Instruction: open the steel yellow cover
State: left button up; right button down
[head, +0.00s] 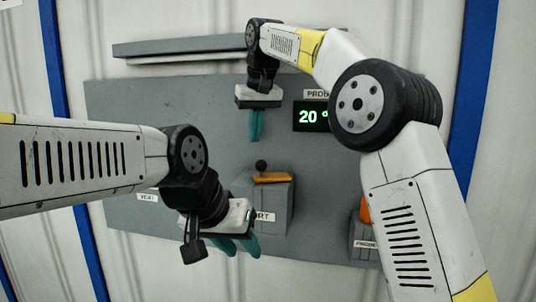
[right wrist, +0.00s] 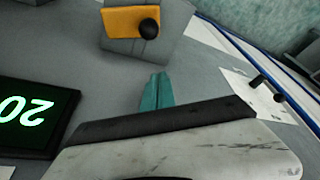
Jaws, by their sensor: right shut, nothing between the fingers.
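The yellow cover (head: 273,178) lies flat on top of a grey box (head: 279,205) on the wall panel, with a black knob standing on it. The cover, with its knob, also shows at the top of the right wrist view (right wrist: 120,22). My right gripper (head: 254,138) is above the cover and slightly left, apart from it. Its teal fingers (right wrist: 157,80) are together with nothing between them. My left gripper (head: 241,248) is below and left of the cover, in front of the box's lower left part. Its two teal fingers are spread apart and look empty.
A green-lit display (head: 312,117) reading 20 sits to the right of my right gripper. An orange part (head: 365,210) on another grey box (head: 364,242) is at the right, partly hidden by my right arm. A grey ledge (head: 180,46) runs above the panel (head: 130,105).

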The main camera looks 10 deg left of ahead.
aim_at(254, 177)
jog(key=x, duration=0.5)
jog(key=shift+s+d, duration=0.1)
jog(key=shift+s, duration=0.15)
jog(key=shift+s+d+f, duration=0.1)
jog(key=shift+s+d, duration=0.5)
jog(key=shift+s, duration=0.25)
jog(key=shift+s+d+f, duration=0.25)
jog(key=shift+s+d, duration=0.1)
jog(key=shift+s, duration=0.25)
jog(key=shift+s+n, duration=0.3)
jog(key=shift+n, duration=0.2)
jog(key=shift+s+d+n+g+y, duration=0.25)
jog(key=shift+s+n+g+y, duration=0.15)
jog(key=shift+s+n, duration=0.5)
jog(key=n, duration=0.2)
jog(key=s+d+n+g, duration=0.1)
jog(key=n, duration=0.1)
jog(key=shift+s+d+y, duration=0.1)
jog(key=shift+s+y, duration=0.15)
jog(key=shift+y, duration=0.05)
jog(key=s+d+n, duration=0.1)
jog(key=n, duration=0.1)
jog(key=s+d+n+g, duration=0.1)
jog(key=n, duration=0.1)
jog(key=shift+g, duration=0.3)
jog(key=shift+s+d, duration=0.15)
jog(key=shift+d, duration=0.25)
